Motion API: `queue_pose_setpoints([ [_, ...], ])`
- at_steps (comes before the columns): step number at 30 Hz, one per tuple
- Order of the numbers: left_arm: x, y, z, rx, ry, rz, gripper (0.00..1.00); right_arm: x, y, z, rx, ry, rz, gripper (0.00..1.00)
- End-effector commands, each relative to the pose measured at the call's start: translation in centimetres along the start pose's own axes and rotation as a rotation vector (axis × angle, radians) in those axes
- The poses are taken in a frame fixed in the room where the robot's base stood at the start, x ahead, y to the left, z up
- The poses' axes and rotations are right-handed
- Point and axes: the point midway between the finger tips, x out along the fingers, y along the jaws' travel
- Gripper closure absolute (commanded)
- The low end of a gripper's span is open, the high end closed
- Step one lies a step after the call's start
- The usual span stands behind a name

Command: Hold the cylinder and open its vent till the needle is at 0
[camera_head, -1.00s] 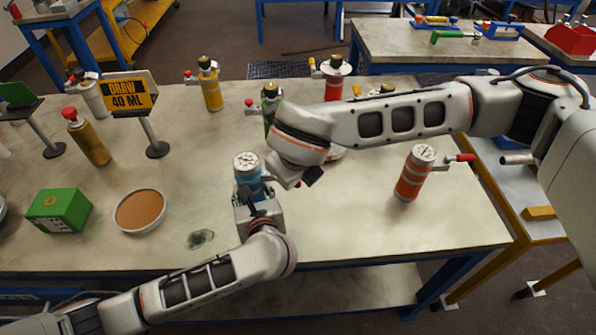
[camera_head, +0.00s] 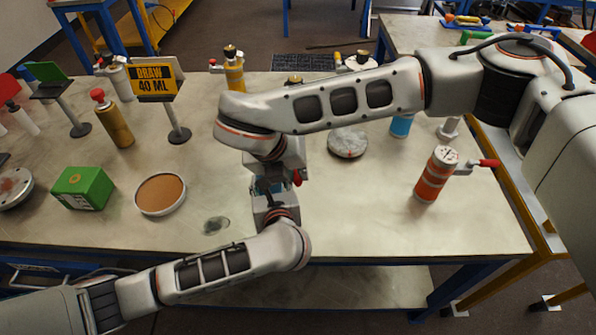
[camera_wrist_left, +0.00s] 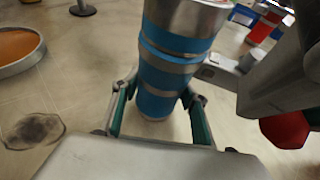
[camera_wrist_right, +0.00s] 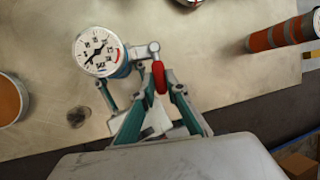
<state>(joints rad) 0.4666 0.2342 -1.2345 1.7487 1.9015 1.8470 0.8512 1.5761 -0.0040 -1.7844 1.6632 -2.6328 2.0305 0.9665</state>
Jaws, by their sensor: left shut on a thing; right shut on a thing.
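The blue cylinder (camera_wrist_left: 168,75) with silver bands stands upright on the table, with my left gripper (camera_wrist_left: 157,108) shut around it. In the head view only a sliver of the cylinder (camera_head: 262,184) shows. Its white round gauge (camera_wrist_right: 97,52) shows in the right wrist view; the dark needle seems to point to the dial's lower left, but the numbers are too small to read surely. A red vent lever (camera_wrist_right: 159,77) sticks out beside the gauge. My right gripper (camera_wrist_right: 160,98) is shut on this lever. My right arm hides the gauge in the head view.
An orange cylinder (camera_head: 434,177) with a red lever stands at the right. A green box (camera_head: 83,188), a cork-coloured round dish (camera_head: 160,194) and a "DRAW 40 ML" sign (camera_head: 153,82) are at the left. A dark stain (camera_head: 216,225) marks the table. The front right tabletop is clear.

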Motion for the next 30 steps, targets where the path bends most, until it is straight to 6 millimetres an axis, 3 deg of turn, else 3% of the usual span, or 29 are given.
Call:
queue_pose_setpoints([
  [14,-0.10,-0.11,0.04,-0.002,-0.001,-0.003,0.97,0.05,0.05,0.11,0.014,0.001,-0.005,1.00],
  [15,-0.10,-0.11,0.04,-0.002,-0.001,-0.003,0.97,0.05,0.05,0.11,0.014,0.001,-0.005,0.79],
  [16,-0.10,-0.11,0.04,-0.002,-0.001,-0.003,0.97,0.05,0.05,0.11,0.014,0.001,-0.005,0.71],
  [30,-0.04,-0.06,0.05,-0.001,-0.001,-0.001,0.97,-0.82,0.10,0.11,0.012,0.001,-0.004,0.69],
])
